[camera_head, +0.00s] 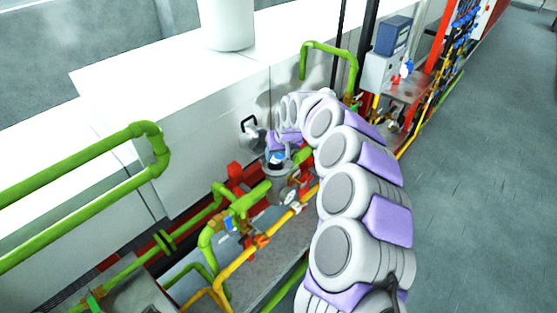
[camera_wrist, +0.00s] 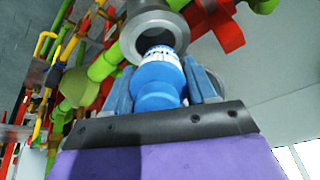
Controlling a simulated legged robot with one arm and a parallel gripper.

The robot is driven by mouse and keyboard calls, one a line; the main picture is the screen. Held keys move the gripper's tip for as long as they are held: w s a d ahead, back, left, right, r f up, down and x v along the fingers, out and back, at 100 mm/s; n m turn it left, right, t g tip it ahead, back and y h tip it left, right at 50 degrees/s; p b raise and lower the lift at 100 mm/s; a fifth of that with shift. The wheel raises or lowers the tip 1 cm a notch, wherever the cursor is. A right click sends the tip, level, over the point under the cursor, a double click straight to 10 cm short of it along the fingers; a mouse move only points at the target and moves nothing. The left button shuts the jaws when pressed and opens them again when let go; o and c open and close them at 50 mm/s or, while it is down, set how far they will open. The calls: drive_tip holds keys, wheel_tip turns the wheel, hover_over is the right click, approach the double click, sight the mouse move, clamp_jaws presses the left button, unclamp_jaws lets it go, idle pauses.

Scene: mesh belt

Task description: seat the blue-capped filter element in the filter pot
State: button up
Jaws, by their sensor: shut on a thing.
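The blue-capped filter element (camera_wrist: 156,80) is between the two fingers of my gripper (camera_wrist: 162,68) in the wrist view. My gripper is shut on its blue cap. A short white band of the element shows beyond the cap, at the round mouth of the grey filter pot (camera_wrist: 128,44). The element's far end is hidden, and I cannot tell how deep it sits. In the head view the blue cap (camera_head: 277,157) shows just above the grey pot (camera_head: 278,186), below my wrist. My fingers are hard to make out there.
Green pipes (camera_head: 85,175) and a yellow pipe (camera_head: 250,252) run close around the pot. Red fittings (camera_head: 234,172) stand beside it. Open grey floor (camera_head: 480,190) lies to the right.

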sight(278, 161)
drive_tip(key=shift+f, duration=1.6)
drive_tip(key=o, duration=1.2)
drive_tip(key=shift+f, duration=0.1)
drive_tip(key=shift+f, duration=0.15)
drive_tip(key=v, duration=1.7)
drive_tip(key=s+d+r+g+p, duration=0.1)
drive_tip(key=s+d+r, duration=0.15)
drive_tip(key=s, duration=0.55)
drive_tip(key=s+d+r+g, duration=0.1)
drive_tip(key=s+d, duration=0.2)
drive_tip(key=s, duration=0.6)
drive_tip(key=s+d+f+m+g+h, duration=0.1)
drive_tip(key=s+d, duration=0.2)
drive_tip(key=s, duration=0.6)
drive_tip(key=s+d+f+m+g, duration=0.1)
drive_tip(key=s+d+f, duration=0.1)
drive_tip(key=s, duration=0.7)
drive_tip(key=s+d+f+m+g+h, duration=0.1)
drive_tip(key=s+d, duration=0.4)
drive_tip(key=s, duration=0.5)
drive_tip(key=shift+f+m+g+h, duration=0.3)
drive_tip(key=shift+f+m, duration=0.2)
drive_tip(key=shift+f, duration=0.2)
